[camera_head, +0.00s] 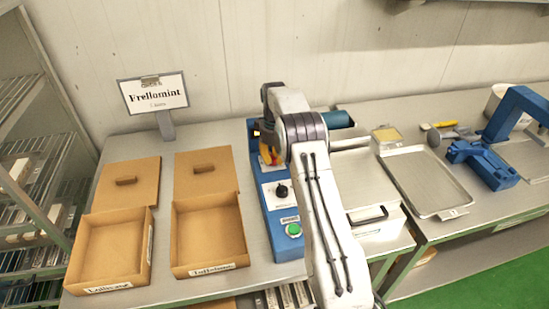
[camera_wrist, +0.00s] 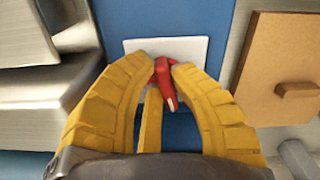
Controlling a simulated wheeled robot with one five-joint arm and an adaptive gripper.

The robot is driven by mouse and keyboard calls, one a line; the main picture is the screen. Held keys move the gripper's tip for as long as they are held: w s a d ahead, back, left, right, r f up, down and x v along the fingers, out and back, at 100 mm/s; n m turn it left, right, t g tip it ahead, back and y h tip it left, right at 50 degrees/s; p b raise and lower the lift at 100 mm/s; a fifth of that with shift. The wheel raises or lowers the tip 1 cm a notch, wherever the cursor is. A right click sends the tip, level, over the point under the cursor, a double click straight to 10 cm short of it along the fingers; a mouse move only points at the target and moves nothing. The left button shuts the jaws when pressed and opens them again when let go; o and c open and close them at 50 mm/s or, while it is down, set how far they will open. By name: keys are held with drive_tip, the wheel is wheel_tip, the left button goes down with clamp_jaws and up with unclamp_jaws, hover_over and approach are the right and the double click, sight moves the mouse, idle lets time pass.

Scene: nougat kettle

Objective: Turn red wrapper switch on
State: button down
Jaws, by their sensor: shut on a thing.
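The red wrapper switch (camera_wrist: 166,86) is a small red lever on a white plate (camera_wrist: 192,47), set on a blue panel, in the wrist view. My gripper (camera_wrist: 163,65) has its yellow fingers closed around the lever, with the fingertips at the plate. In the head view, my gripper (camera_head: 270,153) is at the upper part of the blue machine (camera_head: 288,245), and my arm hides much of that spot. The switch cannot be made out clearly there. I cannot tell from these frames whether the switch is on or off.
A black knob (camera_head: 281,190) and a green button (camera_head: 294,229) sit lower on the machine's face. Two open cardboard boxes (camera_head: 150,250) with lids behind them stand left. A sign (camera_head: 153,94) stands behind them. A metal tray (camera_head: 425,181) and blue tool (camera_head: 482,165) lie right.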

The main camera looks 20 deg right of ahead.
sight(274, 157)
drive_tip(key=shift+s+a+f+m, duration=0.1)
drive_tip(key=shift+m, duration=1.1)
drive_tip(key=c, duration=1.1)
unclamp_jaws()
wheel_tip(274, 157, up, 12)
